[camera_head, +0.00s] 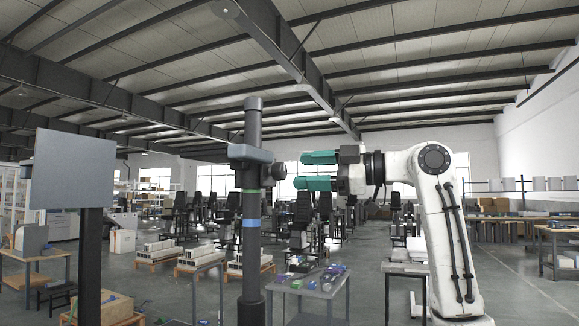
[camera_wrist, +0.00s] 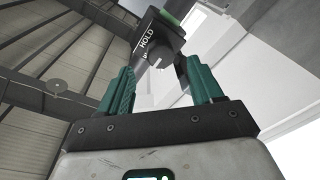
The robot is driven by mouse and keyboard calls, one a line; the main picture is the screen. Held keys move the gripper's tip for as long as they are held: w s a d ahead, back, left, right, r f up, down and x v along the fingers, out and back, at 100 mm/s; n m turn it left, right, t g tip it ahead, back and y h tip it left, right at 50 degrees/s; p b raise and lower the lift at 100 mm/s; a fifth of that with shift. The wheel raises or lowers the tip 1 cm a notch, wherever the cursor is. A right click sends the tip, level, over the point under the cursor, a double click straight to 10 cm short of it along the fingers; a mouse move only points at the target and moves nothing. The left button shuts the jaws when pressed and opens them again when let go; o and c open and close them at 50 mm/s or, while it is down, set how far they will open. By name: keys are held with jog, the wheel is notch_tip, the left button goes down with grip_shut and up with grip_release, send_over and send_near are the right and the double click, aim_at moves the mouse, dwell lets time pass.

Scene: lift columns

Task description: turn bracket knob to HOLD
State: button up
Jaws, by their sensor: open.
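A dark upright column (camera_head: 252,200) carries a grey bracket (camera_head: 250,153) near its top. A dark round knob (camera_head: 279,172) sticks out of the bracket's right side. In the wrist view the dark bracket face (camera_wrist: 148,28) bears the white word HOLD, with smaller, unclear marking below it. The knob (camera_wrist: 160,60) lies ahead, roughly between the fingertips; its pointer setting is unclear. My gripper (camera_head: 302,171) has teal fingers, open and empty, one above the other in the head view. Its tips stop a little right of the knob, apart from it. It also shows in the wrist view (camera_wrist: 158,74).
A grey panel on a post (camera_head: 72,170) stands at left. A table with small coloured items (camera_head: 308,285) stands below my gripper. Air around the bracket looks clear.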

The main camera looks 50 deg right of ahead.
aim_at(284, 171)
jog(key=shift+p+x, duration=0.45)
jog(key=shift+x, duration=1.8)
jog(key=c, duration=1.1)
